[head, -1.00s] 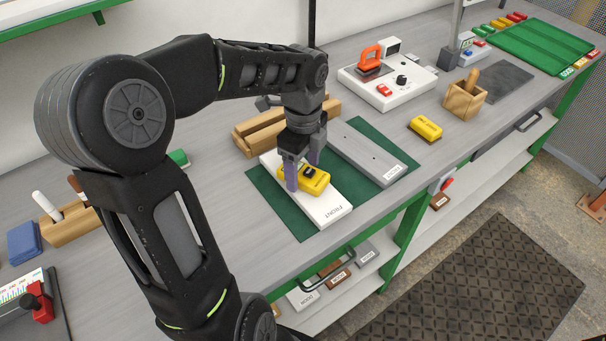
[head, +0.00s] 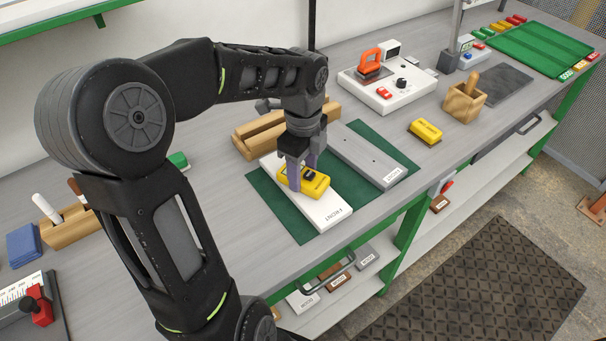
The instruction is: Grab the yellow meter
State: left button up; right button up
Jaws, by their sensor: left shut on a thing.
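The fingers hide part of the meter's left end. Whether the meter is clear of the board cannot be told. My right gripper is not in view.
A grey board (head: 367,157) lies beside the white one. A wooden block (head: 262,132) stands behind. A second yellow object (head: 425,131) and a wooden box (head: 464,102) are to the right. A white panel with an orange-handled tool (head: 372,62) stands at the back.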

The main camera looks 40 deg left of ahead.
pick_arm(q)
notch_tip(320, 180, up, 10)
dwell(0.5)
dwell(0.6)
